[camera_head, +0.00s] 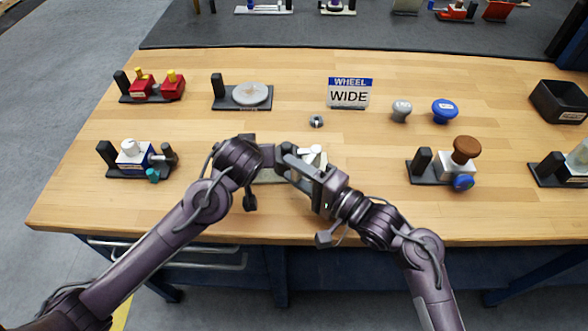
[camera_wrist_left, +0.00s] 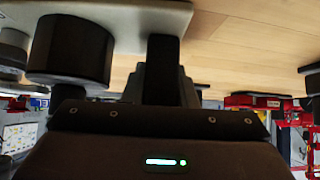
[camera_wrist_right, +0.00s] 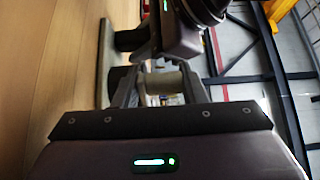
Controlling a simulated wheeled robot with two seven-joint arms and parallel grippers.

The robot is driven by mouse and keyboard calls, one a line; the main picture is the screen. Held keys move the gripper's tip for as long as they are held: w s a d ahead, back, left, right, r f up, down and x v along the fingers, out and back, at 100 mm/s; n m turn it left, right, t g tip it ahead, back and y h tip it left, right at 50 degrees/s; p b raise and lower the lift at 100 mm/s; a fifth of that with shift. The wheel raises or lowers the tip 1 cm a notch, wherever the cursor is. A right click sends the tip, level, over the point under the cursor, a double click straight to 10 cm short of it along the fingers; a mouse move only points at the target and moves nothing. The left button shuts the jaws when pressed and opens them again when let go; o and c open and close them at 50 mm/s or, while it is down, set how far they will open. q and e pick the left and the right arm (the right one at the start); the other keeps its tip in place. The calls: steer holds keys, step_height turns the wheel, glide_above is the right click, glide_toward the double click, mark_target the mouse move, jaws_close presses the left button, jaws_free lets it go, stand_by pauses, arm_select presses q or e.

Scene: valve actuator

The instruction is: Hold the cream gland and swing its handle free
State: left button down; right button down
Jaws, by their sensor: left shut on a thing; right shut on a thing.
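In the left wrist view, my left gripper (camera_wrist_left: 162,72) is shut on a black upright post (camera_wrist_left: 163,52) rising from the pale plate (camera_wrist_left: 125,12). My right gripper (camera_head: 285,160) reaches in from the right, close beside the left one. In the right wrist view it is shut on a grey-cream rounded piece (camera_wrist_right: 168,82), which looks like the handle. Its exact turn is hard to see.
A red fixture (camera_head: 150,87), a grey disc fixture (camera_head: 249,95) and a white-and-blue fixture (camera_head: 135,152) stand left. A WHEEL WIDE sign (camera_head: 348,94), a small grey nut (camera_head: 316,121), grey (camera_head: 401,111) and blue (camera_head: 445,110) knobs stand behind. A brown-knobbed fixture (camera_head: 465,150) stands right.

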steer(key=d+n+g+y, duration=0.1)
steer(key=g, duration=0.1)
steer(key=n+g+y, duration=0.1)
steer(key=n+g, duration=0.1)
steer(key=s+d+n+g+y, duration=0.1)
steer(key=shift+d+r+g, duration=0.35)
steer(key=shift+g, duration=0.05)
steer(key=shift+d+n+g, duration=0.7)
steer(key=shift+n+g, duration=0.1)
steer(key=shift+g, duration=0.1)
steer(key=shift+w+d, duration=0.15)
steer(key=shift+d, duration=0.6)
steer(key=shift+w+d, duration=0.1)
steer(key=shift+d, duration=0.6)
steer(key=shift+w+d, duration=0.3)
steer(key=shift+d, duration=0.2)
steer(key=shift+w+d, duration=0.25)
steer(key=shift+d, duration=0.25)
steer(key=c, duration=1.1)
jaws_free()
steer(key=shift+o, duration=0.3)
steer(key=shift+s+f, duration=0.1)
steer(key=shift+f, duration=0.05)
